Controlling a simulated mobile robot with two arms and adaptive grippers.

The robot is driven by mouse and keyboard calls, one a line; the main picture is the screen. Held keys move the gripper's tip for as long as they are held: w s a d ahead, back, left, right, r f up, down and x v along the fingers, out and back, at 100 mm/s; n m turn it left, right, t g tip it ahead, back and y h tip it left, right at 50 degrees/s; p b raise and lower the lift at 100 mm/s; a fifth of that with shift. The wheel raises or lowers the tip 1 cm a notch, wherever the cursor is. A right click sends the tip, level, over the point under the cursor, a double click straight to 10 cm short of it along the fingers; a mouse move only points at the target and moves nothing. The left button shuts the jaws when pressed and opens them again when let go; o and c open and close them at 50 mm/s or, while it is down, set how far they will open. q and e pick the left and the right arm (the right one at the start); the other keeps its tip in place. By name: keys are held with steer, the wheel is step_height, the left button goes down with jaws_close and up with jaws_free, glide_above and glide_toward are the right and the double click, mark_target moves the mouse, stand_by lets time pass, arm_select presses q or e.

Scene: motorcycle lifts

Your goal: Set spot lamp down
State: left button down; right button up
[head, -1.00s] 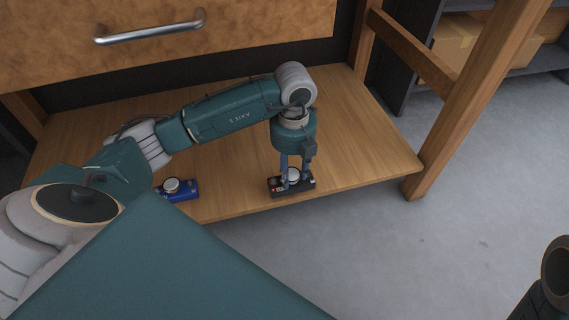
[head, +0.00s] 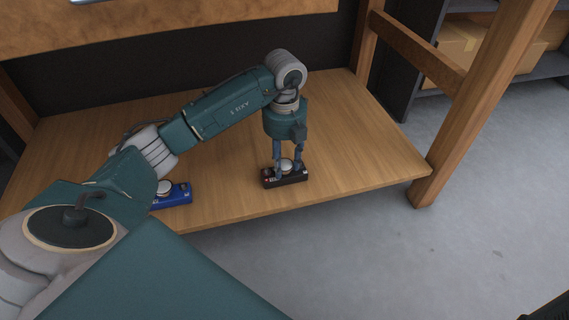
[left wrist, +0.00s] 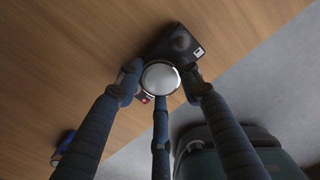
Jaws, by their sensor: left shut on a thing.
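The spot lamp (head: 286,178) looks like a small black box with a round silver-white top. It is over the lower wooden shelf, near the front edge; I cannot tell whether its base touches the wood. My left gripper (head: 287,160) points down from above and is shut on it. In the left wrist view, my left gripper's fingers (left wrist: 160,85) close around the silver round top (left wrist: 160,77), with the black body (left wrist: 178,45) behind it. My right gripper does not show.
The wooden shelf (head: 345,150) has free room right of and behind the lamp. A blue box with a round top (head: 177,194) stands left on the shelf, partly behind my arm. A wooden leg (head: 455,130) rises at the shelf's right corner, beside grey floor (head: 450,250).

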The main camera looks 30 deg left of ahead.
arm_select(q)
steer(key=c, duration=1.1)
jaws_free()
steer(key=shift+f, duration=0.1)
